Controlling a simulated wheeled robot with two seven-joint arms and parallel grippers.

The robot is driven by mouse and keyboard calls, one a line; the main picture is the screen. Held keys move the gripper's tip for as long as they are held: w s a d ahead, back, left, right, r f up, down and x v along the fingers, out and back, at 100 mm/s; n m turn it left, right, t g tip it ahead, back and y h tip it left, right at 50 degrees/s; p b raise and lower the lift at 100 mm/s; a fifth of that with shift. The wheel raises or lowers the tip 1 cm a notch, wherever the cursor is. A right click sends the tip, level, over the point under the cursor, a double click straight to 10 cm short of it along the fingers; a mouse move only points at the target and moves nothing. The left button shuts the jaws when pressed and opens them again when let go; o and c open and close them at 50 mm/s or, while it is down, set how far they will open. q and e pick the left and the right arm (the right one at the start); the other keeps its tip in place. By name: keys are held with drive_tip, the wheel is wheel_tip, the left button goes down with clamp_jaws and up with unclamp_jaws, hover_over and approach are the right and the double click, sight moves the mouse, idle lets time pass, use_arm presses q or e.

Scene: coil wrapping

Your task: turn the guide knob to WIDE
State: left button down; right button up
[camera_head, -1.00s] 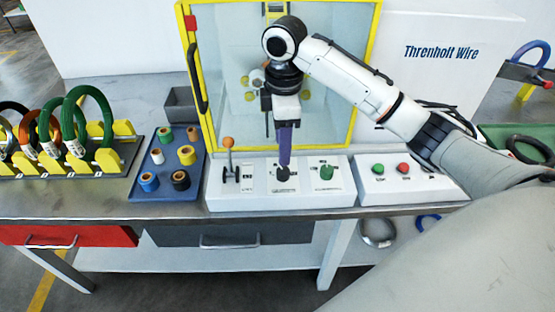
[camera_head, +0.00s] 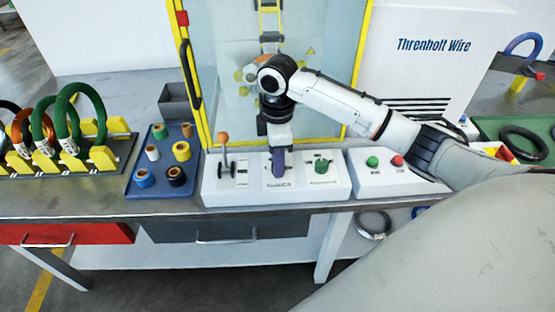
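The white control panel (camera_head: 211,186) stands at the front of the bench. It carries a lever with an orange ball (camera_head: 222,137) on the left and a green knob (camera_head: 321,166) on the right. My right gripper (camera_head: 278,172) points down at the middle of the panel, with its purple fingers over the spot of the dark middle knob. The fingers hide that knob, so its pointer and any grip on it cannot be made out. The panel's labels are too small to read surely. My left gripper is not in view.
A yellow-framed clear guard (camera_head: 215,80) stands behind the panel. A box with a green and a red button (camera_head: 397,161) is to the right. A blue tray (camera_head: 148,187) of tape rolls and a rack of coils (camera_head: 70,115) are on the left.

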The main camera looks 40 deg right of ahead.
drive_tip(key=shift+c, duration=1.2)
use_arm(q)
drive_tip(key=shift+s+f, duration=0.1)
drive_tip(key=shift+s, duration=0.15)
use_arm(e)
drive_tip(key=shift+m, duration=0.3)
drive_tip(key=m, duration=1.6)
drive_tip(key=shift+w, duration=0.1)
drive_tip(key=m, duration=0.5)
drive_tip(key=shift+d+r, duration=0.1)
drive_tip(key=shift+d, duration=0.05)
drive_tip(key=shift+m, duration=0.3)
